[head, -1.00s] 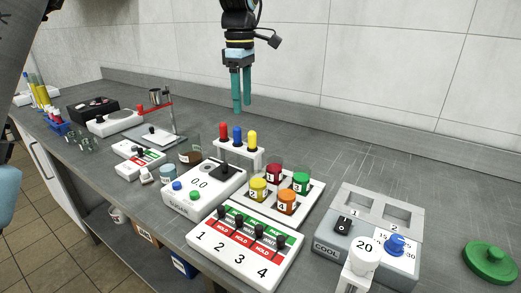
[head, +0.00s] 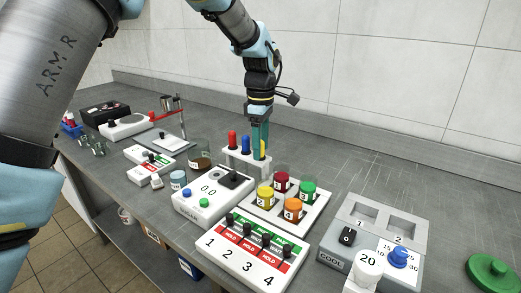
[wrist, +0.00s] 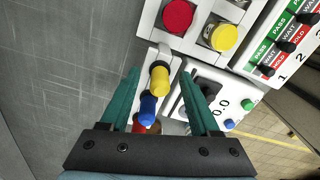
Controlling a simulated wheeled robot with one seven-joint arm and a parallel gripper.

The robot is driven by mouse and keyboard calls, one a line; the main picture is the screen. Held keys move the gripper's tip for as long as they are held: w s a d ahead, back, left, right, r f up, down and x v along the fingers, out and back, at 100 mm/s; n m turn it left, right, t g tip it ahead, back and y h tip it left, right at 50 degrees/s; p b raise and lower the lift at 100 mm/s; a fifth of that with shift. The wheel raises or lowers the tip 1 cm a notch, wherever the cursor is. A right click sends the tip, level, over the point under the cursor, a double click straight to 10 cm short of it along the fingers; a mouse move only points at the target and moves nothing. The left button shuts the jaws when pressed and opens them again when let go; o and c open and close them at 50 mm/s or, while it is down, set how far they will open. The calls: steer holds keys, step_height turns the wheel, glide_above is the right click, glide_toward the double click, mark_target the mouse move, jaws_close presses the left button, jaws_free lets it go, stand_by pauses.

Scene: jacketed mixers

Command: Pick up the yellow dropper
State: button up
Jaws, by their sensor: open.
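The yellow dropper (wrist: 160,80) stands in a white rack (head: 238,157) at the end of a row with a blue dropper (wrist: 148,108) and a red dropper (wrist: 139,126). In the head view only a strip of the yellow dropper (head: 263,149) shows behind my gripper (head: 260,156). My gripper is open, with its two teal fingers reaching down over the rack. In the wrist view the yellow dropper's bulb lies between the finger tips of my gripper (wrist: 160,75), with gaps on both sides.
A white tray (head: 262,219) with several coloured jars stands just right of the rack. A scale-like device (head: 188,207) reading 0.0 is close in front. A numbered switch panel (head: 250,270) lies nearer. Bare counter lies behind the rack.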

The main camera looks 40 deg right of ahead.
steer(key=shift+f, duration=0.2)
jaws_close()
stand_by(0.4)
